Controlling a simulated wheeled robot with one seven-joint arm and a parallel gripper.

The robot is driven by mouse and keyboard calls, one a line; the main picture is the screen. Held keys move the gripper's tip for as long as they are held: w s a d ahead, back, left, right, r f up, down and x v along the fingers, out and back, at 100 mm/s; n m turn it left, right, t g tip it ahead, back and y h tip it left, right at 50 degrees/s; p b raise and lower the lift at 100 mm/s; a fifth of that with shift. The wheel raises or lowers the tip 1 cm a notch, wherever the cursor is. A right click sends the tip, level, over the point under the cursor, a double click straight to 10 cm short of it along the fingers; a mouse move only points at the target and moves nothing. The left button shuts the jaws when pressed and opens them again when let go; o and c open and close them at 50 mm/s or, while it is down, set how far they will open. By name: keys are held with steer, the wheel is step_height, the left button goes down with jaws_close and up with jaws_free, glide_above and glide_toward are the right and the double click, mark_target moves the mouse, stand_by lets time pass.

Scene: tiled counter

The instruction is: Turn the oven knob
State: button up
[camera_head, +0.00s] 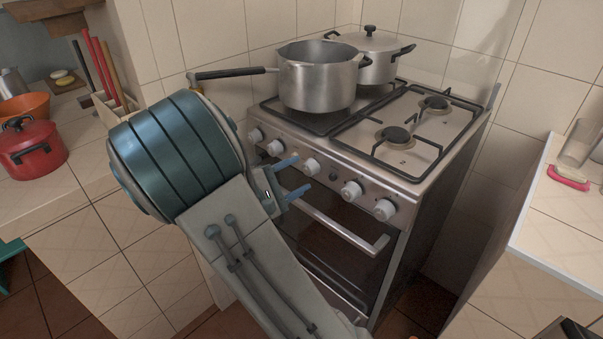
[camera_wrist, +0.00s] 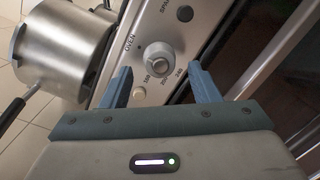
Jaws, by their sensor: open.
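The oven knob (camera_head: 311,167) is a round pale knob on the stove's slanted front panel. In the wrist view the oven knob (camera_wrist: 157,61) sits between the two finger tips, with the word OVEN and temperature numbers printed around it. My gripper (camera_head: 302,172) is open, its blue fingers pointing at the knob, one on each side. In the wrist view my gripper (camera_wrist: 158,67) shows a gap between each finger and the knob. Whether either finger touches it at depth I cannot tell.
More knobs (camera_head: 351,193) line the panel on both sides. A small dark spark button (camera_wrist: 185,13) is close by. The oven door handle (camera_head: 345,232) runs below the panel. A steel saucepan (camera_head: 318,88) and a lidded pot (camera_head: 378,62) stand on the hob. A counter is at right.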

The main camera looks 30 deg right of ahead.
mark_target(313, 166)
steer(key=shift+x, duration=1.25)
